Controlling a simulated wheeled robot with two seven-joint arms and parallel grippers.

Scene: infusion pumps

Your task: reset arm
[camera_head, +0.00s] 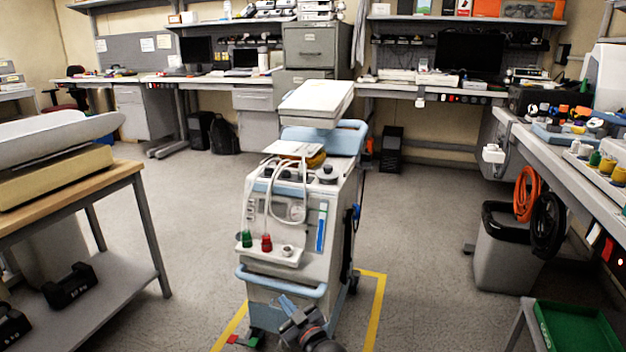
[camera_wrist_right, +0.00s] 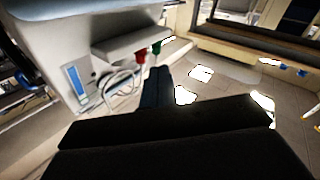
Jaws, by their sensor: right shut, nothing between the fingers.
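My right gripper (camera_head: 288,303) is at the bottom middle of the head view, low in front of the white and blue medical cart (camera_head: 285,225). Its fingers are shut and hold nothing. In the right wrist view the dark closed fingers (camera_wrist_right: 157,84) point toward the floor and cart front. The cart (camera_wrist_right: 75,55) fills the upper left there, with a red connector (camera_wrist_right: 140,57) and a green connector (camera_wrist_right: 156,47). I cannot tell whether the gripper touches the cart. My left gripper is not in view.
A wooden-topped table (camera_head: 125,172) stands at left. A workbench (camera_head: 545,155) with equipment runs along the right, with a grey bin (camera_head: 505,255) below. A green tray (camera_head: 575,325) is at lower right. Yellow floor tape (camera_head: 374,310) borders the cart; open floor lies either side.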

